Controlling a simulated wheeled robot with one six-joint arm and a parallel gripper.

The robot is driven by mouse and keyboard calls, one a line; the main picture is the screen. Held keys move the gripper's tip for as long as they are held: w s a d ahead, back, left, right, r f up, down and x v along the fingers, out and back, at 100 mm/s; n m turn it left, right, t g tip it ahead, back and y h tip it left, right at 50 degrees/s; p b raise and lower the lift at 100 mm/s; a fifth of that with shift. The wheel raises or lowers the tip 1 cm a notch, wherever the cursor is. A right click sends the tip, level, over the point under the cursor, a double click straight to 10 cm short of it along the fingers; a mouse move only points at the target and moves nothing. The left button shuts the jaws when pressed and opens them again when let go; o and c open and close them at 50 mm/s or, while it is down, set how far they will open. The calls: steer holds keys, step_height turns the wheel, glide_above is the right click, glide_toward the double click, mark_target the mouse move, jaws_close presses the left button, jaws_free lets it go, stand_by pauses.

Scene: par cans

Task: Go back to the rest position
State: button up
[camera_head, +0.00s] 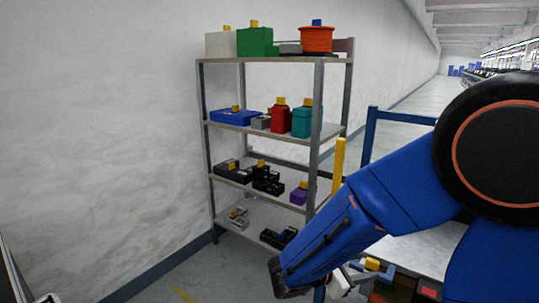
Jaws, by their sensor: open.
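My blue arm reaches from the right edge, past a large black joint with an orange ring, down to the lower middle of the head view. Its dark lower end is near the bottom edge. I cannot make out the jaws of my gripper, and nothing held shows. A pale grey piece (340,284) shows beside the lower arm; I cannot tell what it is.
A grey shelf rack (318,150) against the white wall holds several tools and boxes. A table (425,252) with small coloured items (372,266) lies behind my arm. A yellow post (338,160) and a blue frame (369,135) stand nearby.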

steer(key=s+d+r+m+g+y, duration=0.1)
steer(key=s+d+m+g+y, duration=0.25)
steer(key=s+m, duration=0.3)
steer(key=s+d+r+m+g+y, duration=0.1)
steer(key=s+d+m+g+y, duration=0.15)
steer(key=s+d+m, duration=0.35)
steer(key=s+a+r+m+t+y, duration=0.4)
steer(key=s+a+r+m+y, duration=0.1)
steer(key=s+a+m+y, duration=0.1)
steer(key=shift+s+a+r+m+t+y, duration=0.25)
steer(key=shift+s+m+t+y, duration=0.2)
steer(key=shift+s+m, duration=0.35)
steer(key=shift+w, duration=0.1)
